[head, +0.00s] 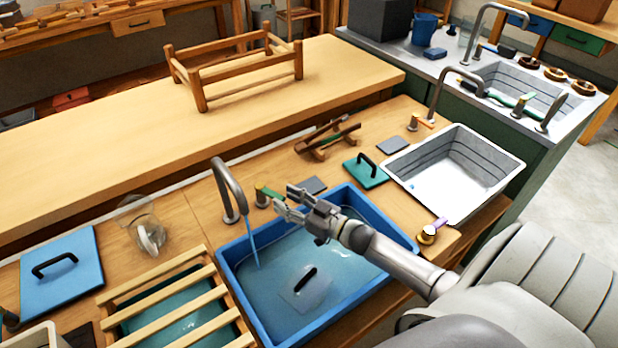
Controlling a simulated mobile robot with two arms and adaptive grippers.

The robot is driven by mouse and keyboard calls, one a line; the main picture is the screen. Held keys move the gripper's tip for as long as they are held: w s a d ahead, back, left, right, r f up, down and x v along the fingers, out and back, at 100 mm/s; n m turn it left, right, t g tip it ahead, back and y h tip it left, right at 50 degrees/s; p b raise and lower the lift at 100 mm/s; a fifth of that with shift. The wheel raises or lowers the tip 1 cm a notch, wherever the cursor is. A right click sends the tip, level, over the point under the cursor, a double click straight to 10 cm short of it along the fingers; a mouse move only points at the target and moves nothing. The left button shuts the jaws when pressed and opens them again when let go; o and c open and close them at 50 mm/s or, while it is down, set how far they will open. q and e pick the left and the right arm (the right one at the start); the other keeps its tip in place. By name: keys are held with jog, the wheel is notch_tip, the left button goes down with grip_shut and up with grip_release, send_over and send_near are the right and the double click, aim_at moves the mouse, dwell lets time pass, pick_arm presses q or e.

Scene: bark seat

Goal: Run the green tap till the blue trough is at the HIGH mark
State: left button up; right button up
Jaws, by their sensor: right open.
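The blue trough (225,268) is set in the wooden bench and holds water. A thin stream (254,245) falls into it from the curved grey spout (231,188). The green tap (270,194), a green lever on a brass base, stands behind the trough, right of the spout. My right gripper (284,198) is open over the trough's back edge, its fingertips close to the end of the green lever; I cannot tell whether they touch. A dark-handled plate (305,283) shows in the water. I cannot make out the HIGH mark. My left gripper is out of view.
A slatted wooden rack (165,286) lies left of the trough, with a blue handled lid (62,268) and a glass jar (147,230) beyond. A teal handled lid (366,171) lies behind.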

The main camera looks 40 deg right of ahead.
jog(key=v, duration=0.8)
dwell(7.2)
